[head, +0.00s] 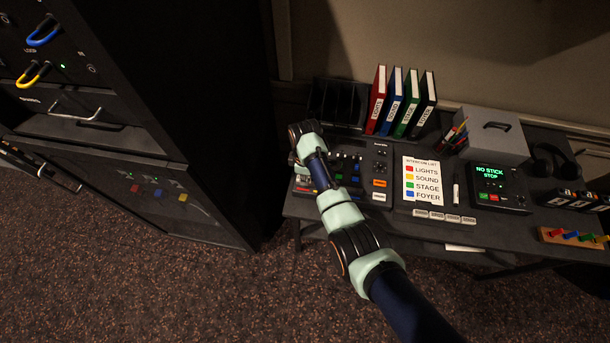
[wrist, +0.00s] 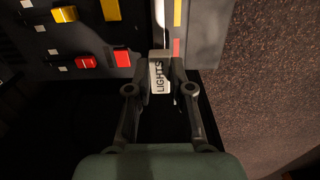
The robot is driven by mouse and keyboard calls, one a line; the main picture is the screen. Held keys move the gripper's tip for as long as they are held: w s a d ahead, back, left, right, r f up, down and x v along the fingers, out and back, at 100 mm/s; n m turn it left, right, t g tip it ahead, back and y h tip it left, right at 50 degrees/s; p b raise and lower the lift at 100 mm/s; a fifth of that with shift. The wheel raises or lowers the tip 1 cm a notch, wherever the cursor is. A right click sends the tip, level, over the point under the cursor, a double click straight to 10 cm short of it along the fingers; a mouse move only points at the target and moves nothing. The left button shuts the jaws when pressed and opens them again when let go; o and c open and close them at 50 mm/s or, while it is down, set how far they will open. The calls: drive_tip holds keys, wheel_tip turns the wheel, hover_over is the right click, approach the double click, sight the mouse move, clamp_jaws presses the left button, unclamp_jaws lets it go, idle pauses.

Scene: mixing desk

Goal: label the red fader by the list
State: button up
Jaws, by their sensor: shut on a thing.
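My gripper (wrist: 161,84) is shut on a white label reading LIGHTS (wrist: 158,76). The label is over the front part of the mixing desk (head: 379,160), beside a grey strip with a yellow and a red patch (wrist: 177,47). I cannot tell whether it touches the desk. Two red caps (wrist: 87,62) sit left of the label in the wrist view; I cannot tell for sure which is the red fader. The list (head: 422,181) shows red beside LIGHTS, yellow SOUND, green STAGE, blue FOYER. In the head view my arm hides the gripper tips and the desk's left part.
A marker (head: 456,194) lies right of the list, by a device reading NO STICK STOP (head: 491,181). Binders (head: 395,102) stand behind the desk. A tall dark rack (head: 165,90) stands left.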

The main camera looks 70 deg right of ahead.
drive_tip(key=shift+f, duration=0.3)
idle(0.7)
drive_tip(key=o, duration=0.9)
wheel_tip(320, 180, up, 12)
